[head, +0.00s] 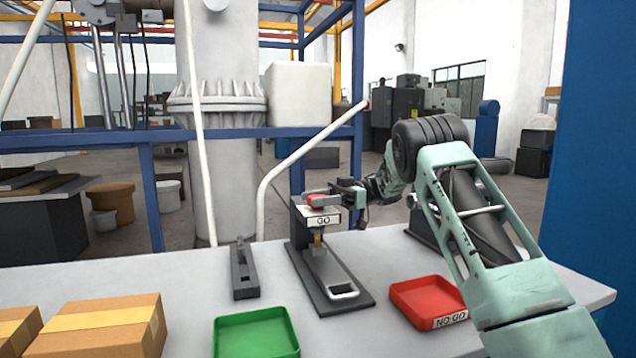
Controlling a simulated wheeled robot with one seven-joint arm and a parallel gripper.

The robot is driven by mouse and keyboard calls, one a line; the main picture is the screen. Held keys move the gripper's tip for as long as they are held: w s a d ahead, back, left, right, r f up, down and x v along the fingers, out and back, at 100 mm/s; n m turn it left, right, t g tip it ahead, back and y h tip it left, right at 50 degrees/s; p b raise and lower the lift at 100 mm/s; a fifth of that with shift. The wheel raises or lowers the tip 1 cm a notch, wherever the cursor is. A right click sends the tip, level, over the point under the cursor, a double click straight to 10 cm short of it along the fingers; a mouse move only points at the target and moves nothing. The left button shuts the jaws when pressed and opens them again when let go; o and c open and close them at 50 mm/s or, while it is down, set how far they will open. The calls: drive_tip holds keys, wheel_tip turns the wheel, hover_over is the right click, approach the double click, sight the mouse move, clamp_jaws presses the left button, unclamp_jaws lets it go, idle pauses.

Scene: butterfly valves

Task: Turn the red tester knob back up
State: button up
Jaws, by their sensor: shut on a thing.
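The red tester knob (316,200) sits on top of the tester (299,230), above its white "GO" label (323,220). My gripper (322,197) reaches in from the right and is shut on the knob. The fingers partly cover the knob, so its exact turn angle cannot be told. Below the head, a small brass-coloured piece (318,241) shows above the tester's base plate (360,298), which has a light handle-like loop (343,292) at its front.
A green tray (256,334) stands at the front, and a red "NO GO" tray (428,301) at the right, below my arm. A dark slotted block (243,270) stands left of the tester. Cardboard boxes (105,325) fill the front left. A white pipe (300,152) rises behind the bench.

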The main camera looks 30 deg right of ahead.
drive_tip(key=shift+r+n+g+p, duration=0.15)
drive_tip(key=shift+n+g+p, duration=0.8)
drive_tip(key=shift+g+p, duration=0.95)
drive_tip(key=shift+r+n+g+p, duration=0.15)
drive_tip(key=shift+n+g+p, duration=0.9)
drive_tip(key=shift+p, duration=1.5)
drive_tip(key=shift+f+n+g+p, duration=0.15)
drive_tip(key=shift+n+g+p, duration=0.25)
drive_tip(key=shift+g+p, duration=0.6)
drive_tip(key=shift+a+p, duration=0.1)
drive_tip(key=shift+p, duration=0.35)
drive_tip(key=shift+f+g+h+p, duration=0.25)
drive_tip(key=shift+f+h+p, duration=0.05)
drive_tip(key=o, duration=1)
drive_tip(key=shift+a, duration=0.1)
drive_tip(key=shift+c, duration=0.2)
drive_tip(key=shift+r, duration=0.1)
